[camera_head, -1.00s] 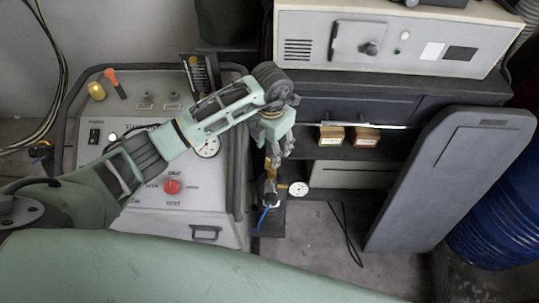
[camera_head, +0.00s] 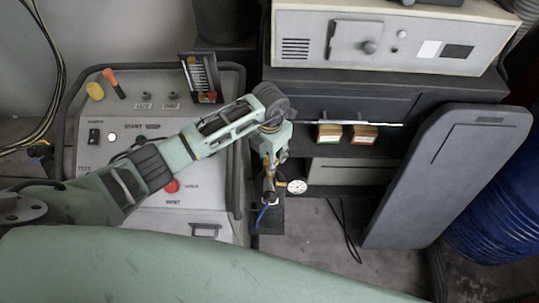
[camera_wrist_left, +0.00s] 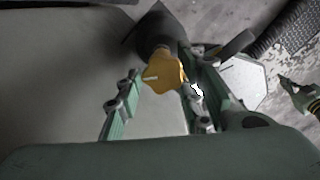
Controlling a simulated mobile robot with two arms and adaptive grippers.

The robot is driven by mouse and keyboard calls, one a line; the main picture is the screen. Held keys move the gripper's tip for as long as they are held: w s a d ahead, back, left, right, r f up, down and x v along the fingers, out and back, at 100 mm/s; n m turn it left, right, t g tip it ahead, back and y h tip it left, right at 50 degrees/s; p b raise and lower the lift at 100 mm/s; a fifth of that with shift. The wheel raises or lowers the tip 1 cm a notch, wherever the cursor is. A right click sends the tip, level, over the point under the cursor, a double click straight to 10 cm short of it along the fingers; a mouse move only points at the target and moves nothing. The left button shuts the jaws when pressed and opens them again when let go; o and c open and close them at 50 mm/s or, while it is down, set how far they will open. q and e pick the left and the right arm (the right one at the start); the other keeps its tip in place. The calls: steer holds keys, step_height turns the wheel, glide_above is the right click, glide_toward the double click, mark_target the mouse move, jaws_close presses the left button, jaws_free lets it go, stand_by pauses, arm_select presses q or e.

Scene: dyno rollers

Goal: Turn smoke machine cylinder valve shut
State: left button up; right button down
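The valve has a yellow knob (camera_wrist_left: 165,72) with a white mark on top. It sits between the two fingers of my left gripper (camera_wrist_left: 160,98) in the left wrist view. The fingers are spread, the right one close beside the knob and the left one apart from it. In the head view my left gripper (camera_head: 270,172) points down over the valve and hides most of it. A white round gauge (camera_head: 297,187) is just right of the valve, and a blue hose hangs below.
A control panel (camera_head: 150,205) with a red button lies under my left arm. A shelf holds two small boxes (camera_head: 330,134) right of the gripper. A grey board (camera_head: 440,180) leans near a blue drum (camera_head: 500,215). The floor between is mostly clear, with a black cable.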

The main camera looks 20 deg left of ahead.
arm_select(q)
steer(key=shift+a, duration=0.1)
steer(key=c, duration=0.4)
steer(key=m+b, duration=0.3)
steer(key=shift+w+a+f, duration=0.1)
steer(key=shift+w+f, duration=0.05)
steer(key=shift+w, duration=0.05)
steer(key=m+b, duration=0.4)
steer(key=shift+w, duration=0.1)
steer(key=shift+r+m+b, duration=0.25)
steer(key=shift+m+b, duration=1.25)
steer(key=shift+m, duration=0.2)
steer(key=shift+d, duration=0.2)
